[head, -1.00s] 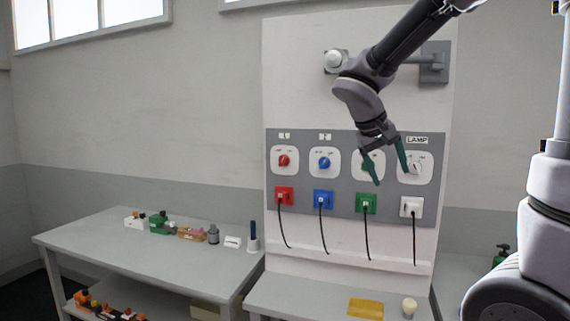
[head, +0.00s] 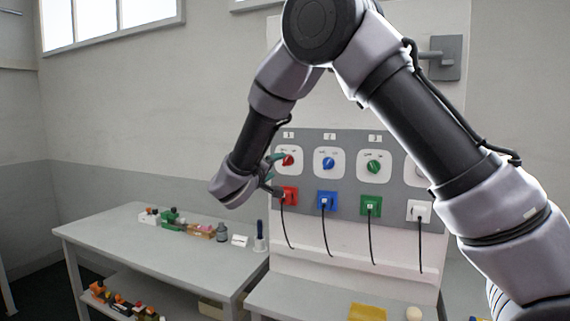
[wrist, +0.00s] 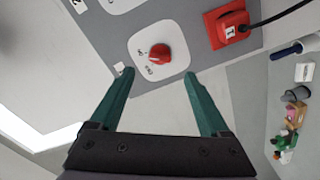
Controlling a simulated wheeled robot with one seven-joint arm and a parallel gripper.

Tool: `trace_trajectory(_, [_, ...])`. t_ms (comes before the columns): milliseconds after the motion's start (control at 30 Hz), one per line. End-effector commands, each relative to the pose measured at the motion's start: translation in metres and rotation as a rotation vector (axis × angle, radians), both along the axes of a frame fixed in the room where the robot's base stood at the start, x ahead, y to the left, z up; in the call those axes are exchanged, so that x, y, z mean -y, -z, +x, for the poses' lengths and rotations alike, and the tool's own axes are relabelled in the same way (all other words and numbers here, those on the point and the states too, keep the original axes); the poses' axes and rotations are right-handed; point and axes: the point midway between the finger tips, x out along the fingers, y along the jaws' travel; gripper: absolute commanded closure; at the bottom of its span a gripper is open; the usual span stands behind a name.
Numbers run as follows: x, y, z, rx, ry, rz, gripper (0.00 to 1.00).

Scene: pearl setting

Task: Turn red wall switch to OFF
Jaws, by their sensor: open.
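The red wall switch (head: 288,160) is a red knob on a white rounded plate, at the left end of the grey panel. In the wrist view the red knob (wrist: 158,54) sits ahead of my gripper (wrist: 160,80), roughly midway between the two green fingers and a little beyond their tips. The fingers are apart with nothing between them. In the head view my gripper (head: 272,172) is at the left edge of the panel, beside the red switch, partly hidden by my wrist. The small labels on the plate are too blurred to read.
A red socket (head: 288,195) with a black cable is below the red switch. A blue knob (head: 328,163) and a green knob (head: 373,167) are to the right. My arm covers much of the fourth switch. A table (head: 140,240) with small objects stands at the left.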

Motion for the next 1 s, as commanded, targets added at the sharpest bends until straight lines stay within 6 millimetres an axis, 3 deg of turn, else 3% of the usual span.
trace_trajectory(200, [0.016,0.000,0.041,-0.001,0.004,0.000,0.20])
trace_trajectory(400, [0.025,0.000,0.065,-0.001,0.003,0.000,0.20])
trace_trajectory(800, [0.027,0.000,0.073,-0.002,0.001,0.000,0.20])
trace_trajectory(867, [0.027,0.000,0.073,-0.002,0.001,0.000,0.39])
trace_trajectory(1000, [0.027,0.000,0.073,-0.002,0.001,0.001,0.93])
